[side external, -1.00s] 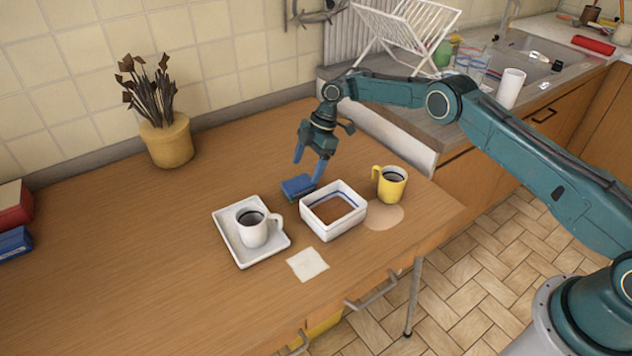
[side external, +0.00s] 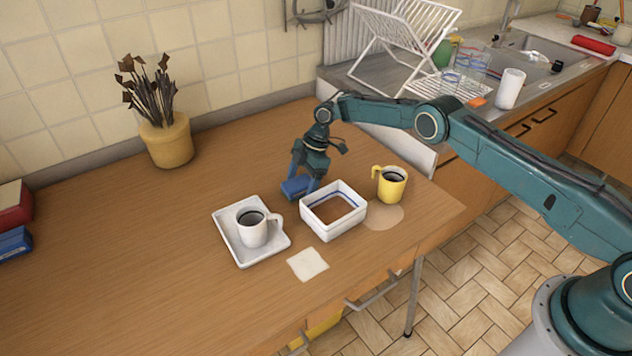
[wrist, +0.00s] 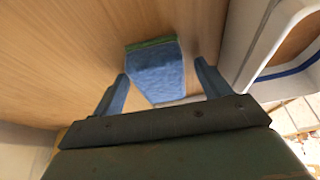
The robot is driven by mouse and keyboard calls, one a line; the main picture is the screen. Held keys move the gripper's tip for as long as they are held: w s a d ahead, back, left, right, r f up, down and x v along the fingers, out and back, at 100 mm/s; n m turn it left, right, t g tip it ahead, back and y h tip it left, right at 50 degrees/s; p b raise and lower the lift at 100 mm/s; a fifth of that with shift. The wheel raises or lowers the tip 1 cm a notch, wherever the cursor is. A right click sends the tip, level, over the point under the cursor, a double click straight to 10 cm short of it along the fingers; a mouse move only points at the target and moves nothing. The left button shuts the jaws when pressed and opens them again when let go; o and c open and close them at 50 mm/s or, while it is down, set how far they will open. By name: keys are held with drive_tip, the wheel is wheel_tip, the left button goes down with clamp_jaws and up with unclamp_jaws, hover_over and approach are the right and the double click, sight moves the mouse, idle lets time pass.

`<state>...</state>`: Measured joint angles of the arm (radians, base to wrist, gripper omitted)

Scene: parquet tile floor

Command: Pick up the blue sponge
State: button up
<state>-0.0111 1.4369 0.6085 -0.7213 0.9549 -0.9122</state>
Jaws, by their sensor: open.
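The blue sponge (side external: 297,187) lies on the wooden table, behind the white rectangular dish. My gripper (side external: 301,184) is down at the sponge, with its fingers open. In the wrist view the sponge (wrist: 155,72) shows a blue face and a green edge. It sits between the two blue fingertips of my gripper (wrist: 160,78), with a visible gap on each side. The near end of the sponge is hidden by the gripper body in the wrist view.
A white cup (side external: 252,229) stands on a white square tray (side external: 241,262). A plant pot (side external: 167,142) is at the back left.

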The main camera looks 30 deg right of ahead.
sight(301, 181)
drive_tip(key=c, duration=1)
drive_tip(key=shift+c, duration=0.2)
drive_tip(key=shift+r, duration=5.05)
drive_tip(key=o, duration=0.4)
drive_tip(key=c, duration=0.3)
drive_tip(key=shift+c, duration=0.2)
drive_tip(key=shift+r+m, duration=0.2)
drive_tip(key=shift+m, duration=0.1)
